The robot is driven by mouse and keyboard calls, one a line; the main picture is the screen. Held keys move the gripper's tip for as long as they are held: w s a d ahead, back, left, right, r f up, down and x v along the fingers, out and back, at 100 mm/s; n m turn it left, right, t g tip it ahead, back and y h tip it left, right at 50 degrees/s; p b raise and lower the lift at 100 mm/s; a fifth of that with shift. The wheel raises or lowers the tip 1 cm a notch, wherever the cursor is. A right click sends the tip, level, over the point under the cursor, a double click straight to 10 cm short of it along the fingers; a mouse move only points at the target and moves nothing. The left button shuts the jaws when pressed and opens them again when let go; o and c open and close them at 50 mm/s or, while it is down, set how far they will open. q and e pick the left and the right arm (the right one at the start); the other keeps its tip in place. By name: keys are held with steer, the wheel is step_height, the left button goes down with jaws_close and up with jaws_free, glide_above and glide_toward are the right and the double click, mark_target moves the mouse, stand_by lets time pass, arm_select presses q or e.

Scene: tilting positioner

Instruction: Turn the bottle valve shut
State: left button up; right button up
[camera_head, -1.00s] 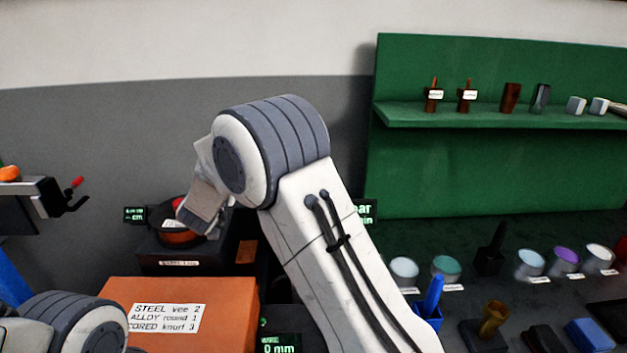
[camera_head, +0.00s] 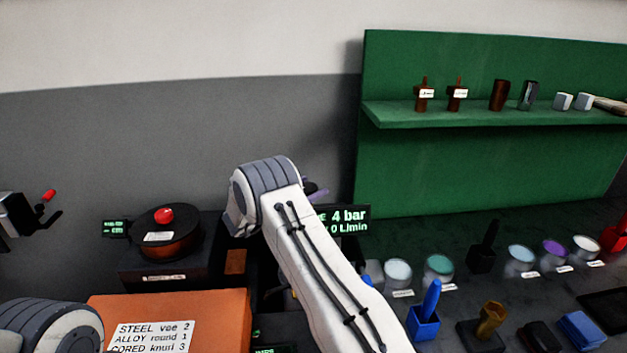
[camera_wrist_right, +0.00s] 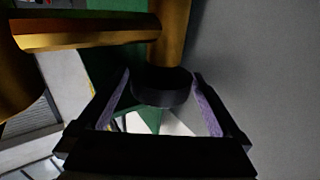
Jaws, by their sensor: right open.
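The bottle valve shows in the right wrist view as a dark round knob (camera_wrist_right: 162,88) below a brass-coloured body (camera_wrist_right: 90,33). My right gripper (camera_wrist_right: 162,100) is open, with one purple-lined finger on each side of the knob. I cannot tell whether either finger touches it. In the head view my right wrist hides the valve and most of the gripper. A display (camera_head: 343,219) reading 4 bar and 0 L/min stands just right of the wrist.
A dark drum with a red knob (camera_head: 164,216) stands left of my right arm. An orange box (camera_head: 215,312) with a label is in front of it. Several pots and a blue holder (camera_head: 424,325) stand to the right, below a green shelf panel (camera_head: 450,170).

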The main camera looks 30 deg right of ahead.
steer(key=shift+w+d, duration=0.2)
steer(key=shift+d, duration=0.85)
steer(key=c, duration=1.2)
steer(key=g+b, duration=0.1)
steer(key=m+g+b, duration=0.2)
steer(key=shift+s+f+g+b, duration=0.25)
steer(key=shift+f+g+b, duration=0.05)
steer(key=shift+g+b, duration=0.1)
steer(key=shift+c, duration=0.2)
steer(key=shift+s+r+m+g+y+b, duration=0.1)
steer(key=shift+s+m+g+y+b, duration=0.1)
steer(key=shift+m+g+b, duration=0.8)
steer(key=shift+s+r+m+g+y+b, duration=0.1)
steer(key=shift+s+m+g+b, duration=0.1)
steer(key=shift+m+g+b, duration=0.75)
steer(key=shift+a+r+g+b, duration=0.1)
steer(key=shift+g+b, duration=0.25)
steer(key=shift+g, duration=0.4)
steer(key=o, duration=1.2)
